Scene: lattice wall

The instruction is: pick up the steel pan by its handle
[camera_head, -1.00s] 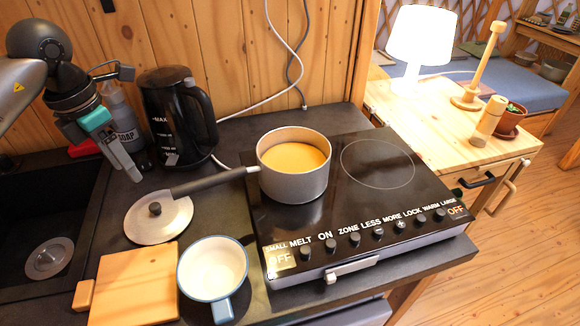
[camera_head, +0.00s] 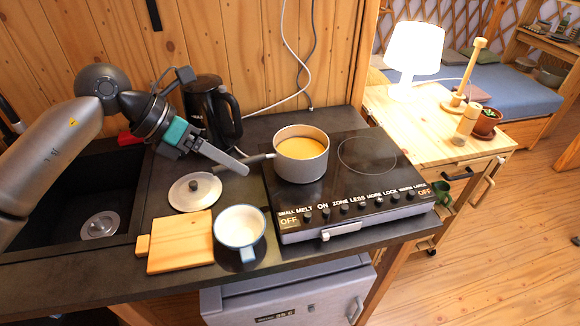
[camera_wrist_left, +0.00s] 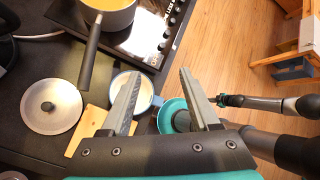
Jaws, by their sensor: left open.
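The steel pan (camera_head: 302,167), holding an orange liquid, sits on the left zone of the black hob. Its dark handle points left, partly hidden behind my left gripper (camera_head: 243,168) in the head view. In the left wrist view the pan (camera_wrist_left: 112,20) is at the top and its handle (camera_wrist_left: 90,58) slants down to the left of the jaws. My left gripper shows there too (camera_wrist_left: 160,76), with its two fingers wide apart and empty. The handle is not between the fingers in that view.
The hob (camera_head: 345,205) has a front row of knobs. A pan lid (camera_head: 195,194), a wooden board (camera_head: 180,245) and a white-blue mug (camera_head: 239,228) stand left of it. A black kettle (camera_head: 205,105) stands behind my gripper. The sink (camera_head: 85,190) is at the left.

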